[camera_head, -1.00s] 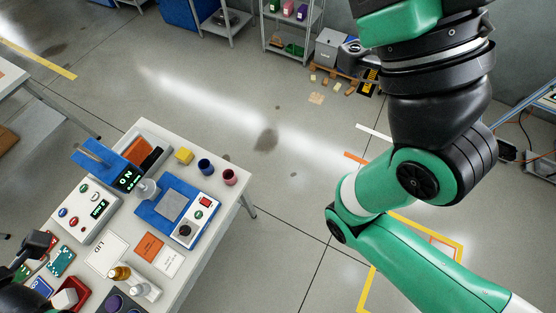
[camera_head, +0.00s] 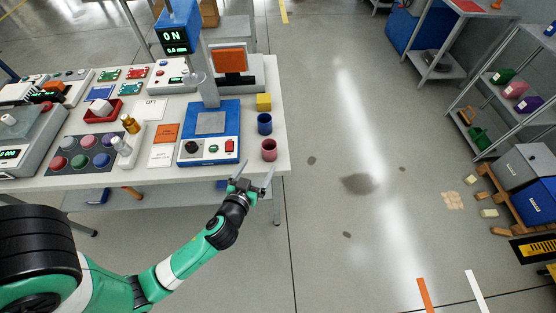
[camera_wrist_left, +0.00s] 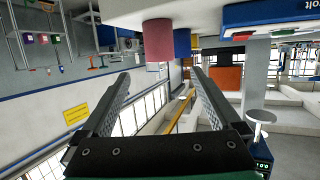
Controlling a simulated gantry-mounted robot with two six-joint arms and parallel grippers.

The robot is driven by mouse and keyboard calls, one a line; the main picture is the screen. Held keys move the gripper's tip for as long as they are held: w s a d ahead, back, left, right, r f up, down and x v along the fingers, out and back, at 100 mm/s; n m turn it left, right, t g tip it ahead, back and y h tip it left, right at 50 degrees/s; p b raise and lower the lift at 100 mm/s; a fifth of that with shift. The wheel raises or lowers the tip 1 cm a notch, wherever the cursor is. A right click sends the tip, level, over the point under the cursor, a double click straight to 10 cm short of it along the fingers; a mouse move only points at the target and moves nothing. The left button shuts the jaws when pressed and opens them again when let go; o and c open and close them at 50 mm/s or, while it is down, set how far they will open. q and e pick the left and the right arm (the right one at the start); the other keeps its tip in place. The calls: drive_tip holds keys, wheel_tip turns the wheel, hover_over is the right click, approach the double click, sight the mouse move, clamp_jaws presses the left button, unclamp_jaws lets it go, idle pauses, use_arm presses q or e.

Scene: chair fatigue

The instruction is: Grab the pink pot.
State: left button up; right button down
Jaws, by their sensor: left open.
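The pink pot (camera_head: 269,150) stands upright at the table's front right corner. My left gripper (camera_head: 255,170) is open and empty at the table's front edge, just in front of the pot and slightly left of it. In the left wrist view, which looks upside down, the pink pot (camera_wrist_left: 158,40) appears ahead of the open fingers (camera_wrist_left: 158,78), lined up with the gap between them. The fingers look apart from the pot. My right gripper is not in view.
The white table (camera_head: 150,178) ends just right of the pot, with open floor beyond.

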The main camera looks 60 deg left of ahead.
use_arm(q)
approach(271, 141)
drive_tip(key=shift+x, duration=1.2)
drive_tip(key=x, duration=0.5)
drive_tip(key=shift+f, duration=0.15)
drive_tip(key=shift+c, duration=0.3)
drive_tip(key=c, duration=1.4)
drive_tip(key=shift+o, duration=0.2)
